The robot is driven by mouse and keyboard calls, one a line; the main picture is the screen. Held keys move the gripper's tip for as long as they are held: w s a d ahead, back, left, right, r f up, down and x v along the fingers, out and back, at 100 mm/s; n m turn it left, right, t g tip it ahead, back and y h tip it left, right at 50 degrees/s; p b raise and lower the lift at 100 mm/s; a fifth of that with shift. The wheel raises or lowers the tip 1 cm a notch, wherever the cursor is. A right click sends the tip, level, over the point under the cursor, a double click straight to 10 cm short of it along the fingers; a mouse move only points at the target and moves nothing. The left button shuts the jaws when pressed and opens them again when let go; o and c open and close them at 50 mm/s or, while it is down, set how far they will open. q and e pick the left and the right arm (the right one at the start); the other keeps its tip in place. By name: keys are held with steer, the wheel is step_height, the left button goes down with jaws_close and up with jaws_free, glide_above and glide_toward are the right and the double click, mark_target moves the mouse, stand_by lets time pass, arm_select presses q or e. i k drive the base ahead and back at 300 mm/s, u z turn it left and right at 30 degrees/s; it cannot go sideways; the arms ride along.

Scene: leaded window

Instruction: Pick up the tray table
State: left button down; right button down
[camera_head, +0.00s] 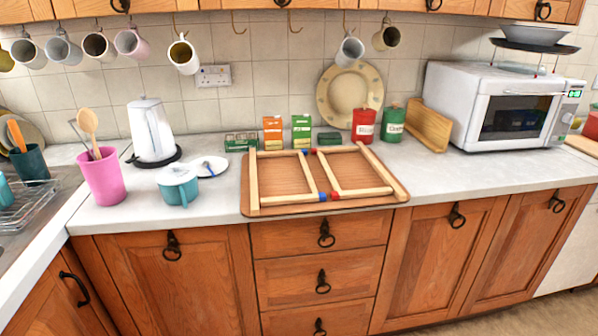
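What looks like the tray table (249,207) lies flat on the kitchen counter, in the middle of the head view. It has a brown board with rounded corners, and pale wooden leg frames lie on top of it, so it appears upside down and folded. Small red and blue pieces sit where the two frames meet, at the front and back edges. Its front edge is close to the counter's front edge. Neither of my grippers is in view, and nothing is seen touching the tray table.
Behind it stand small boxes (272,132), a red tin (367,125) and a green tin (391,124). A teal cup (178,187), kettle (152,132) and pink pot (103,178) are left. A microwave (495,108) is right. The counter (455,173) right of the board is clear.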

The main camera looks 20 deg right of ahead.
mark_target(260, 178)
steer(key=u, duration=0.3)
steer(key=k, duration=0.35)
steer(key=u, duration=1.05)
steer(key=i, duration=0.5)
steer(key=z, duration=1.15)
steer(key=i, duration=1.05)
steer(key=z, duration=1.15)
